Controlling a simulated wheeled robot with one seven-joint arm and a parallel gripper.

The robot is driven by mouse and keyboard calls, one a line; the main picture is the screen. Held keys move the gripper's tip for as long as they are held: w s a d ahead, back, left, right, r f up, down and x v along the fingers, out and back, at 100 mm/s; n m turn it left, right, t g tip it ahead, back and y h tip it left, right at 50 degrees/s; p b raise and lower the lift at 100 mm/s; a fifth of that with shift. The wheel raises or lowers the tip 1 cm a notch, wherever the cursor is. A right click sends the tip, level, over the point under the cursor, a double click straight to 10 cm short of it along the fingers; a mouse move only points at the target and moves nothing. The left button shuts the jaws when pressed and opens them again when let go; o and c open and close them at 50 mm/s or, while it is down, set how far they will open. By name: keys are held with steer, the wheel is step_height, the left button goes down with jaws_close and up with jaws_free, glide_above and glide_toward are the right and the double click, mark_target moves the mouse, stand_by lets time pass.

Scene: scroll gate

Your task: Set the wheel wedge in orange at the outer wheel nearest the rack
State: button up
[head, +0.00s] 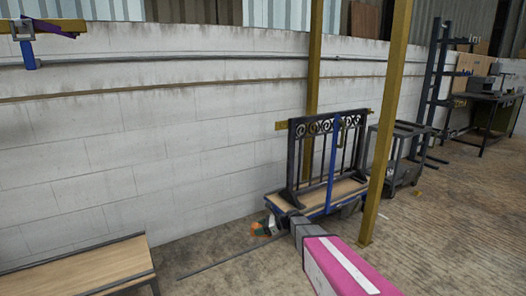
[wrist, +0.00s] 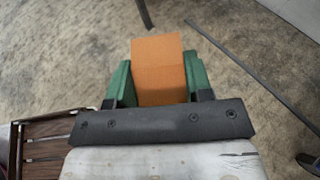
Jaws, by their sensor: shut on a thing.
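The orange wheel wedge (wrist: 160,72) is between the green fingers of my gripper (wrist: 160,85) in the wrist view, over the bare floor. In the head view my gripper (head: 262,227) and a small orange patch of the wedge show just left of the cart's near end. My gripper is shut on the wedge. The dark scroll gate (head: 326,155) stands upright on a low cart with a wooden deck (head: 345,190), with a blue strap across it. The cart's wheels are mostly hidden by my arm and the deck; I cannot tell the outer wheel clearly.
A dark rack (head: 434,90) stands at the right against the wall. A grey trolley (head: 400,160) and a yellow post (head: 384,130) stand right of the gate. A wooden bench (head: 75,268) is at lower left. A thin dark bar (head: 225,258) lies along the floor.

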steer(key=s+d+r+m+t+h, duration=0.1)
steer(key=s+d+r+m+t, duration=0.2)
steer(key=s+d+r, duration=0.3)
steer(key=s+d+r+m+t+h, duration=0.1)
steer(key=s+d+r+m+t, duration=0.2)
steer(key=d+r, duration=1.1)
steer(key=s+r, duration=0.3)
steer(key=shift+d+r+t+h, duration=0.3)
steer(key=shift+d+r, duration=0.05)
steer(key=shift+r, duration=0.05)
